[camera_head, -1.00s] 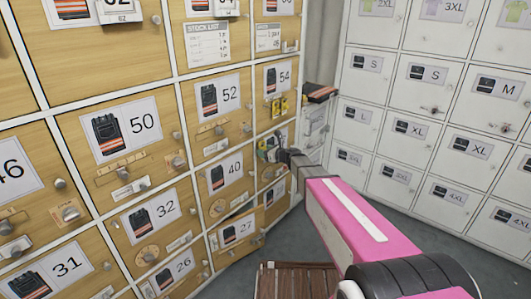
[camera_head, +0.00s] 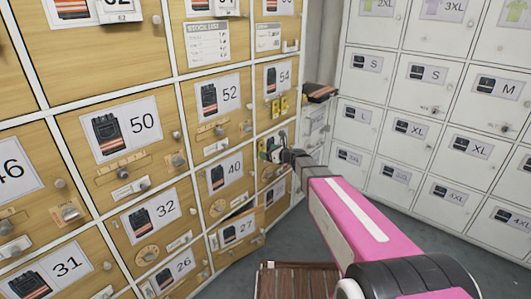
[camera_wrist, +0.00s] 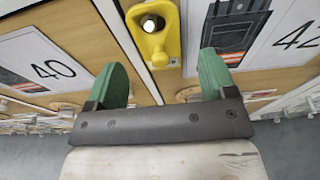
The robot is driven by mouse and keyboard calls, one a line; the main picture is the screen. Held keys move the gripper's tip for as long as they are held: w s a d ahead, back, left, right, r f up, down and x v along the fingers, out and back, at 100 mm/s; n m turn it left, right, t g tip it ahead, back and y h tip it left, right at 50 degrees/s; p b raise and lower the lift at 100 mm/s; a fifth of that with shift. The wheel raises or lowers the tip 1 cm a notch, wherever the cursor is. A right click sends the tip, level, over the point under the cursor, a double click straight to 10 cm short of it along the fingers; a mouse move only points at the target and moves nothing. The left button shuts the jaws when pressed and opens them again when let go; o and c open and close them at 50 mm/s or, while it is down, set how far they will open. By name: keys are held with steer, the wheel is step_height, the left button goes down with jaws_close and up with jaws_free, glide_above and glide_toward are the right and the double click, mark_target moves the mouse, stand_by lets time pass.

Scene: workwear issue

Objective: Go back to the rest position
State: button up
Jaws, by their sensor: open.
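My gripper (camera_wrist: 166,78) shows in the wrist view with its two green fingers spread apart and nothing held between them. In the head view my gripper (camera_head: 270,150) is at the right end of the wooden locker wall, below door 54 (camera_head: 277,76). In the wrist view a yellow fitting (camera_wrist: 155,48) with a round metal knob sits on the locker front, just beyond and between the fingertips. I see no clear contact with it. Door 40 (camera_wrist: 60,68) is to its left and a door labelled 42 (camera_wrist: 292,38) to its right.
Door 27 (camera_head: 236,230) appears slightly ajar, with a dark gap at its top. A brown slatted bench (camera_head: 297,280) stands on the floor below my arm. White lockers (camera_head: 425,125) line the right side. Grey floor is free between them.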

steer(key=s+d+f+n+g+h, duration=0.3)
steer(key=s+d+n, duration=0.4)
steer(key=s, duration=0.3)
steer(key=s+d+f+n+g+h, duration=0.3)
steer(key=s+d+n+h, duration=0.2)
steer(key=s+d+n, duration=0.3)
steer(key=s+d+f+n+g+h, duration=0.3)
steer(key=s+d+n+h, duration=0.1)
steer(key=s+d+n, duration=0.4)
steer(key=s+n, duration=0.2)
steer(key=s, duration=0.1)
steer(key=shift+s+d+n+g, duration=0.15)
steer(key=shift+s+n+g, duration=0.15)
stand_by(1.1)
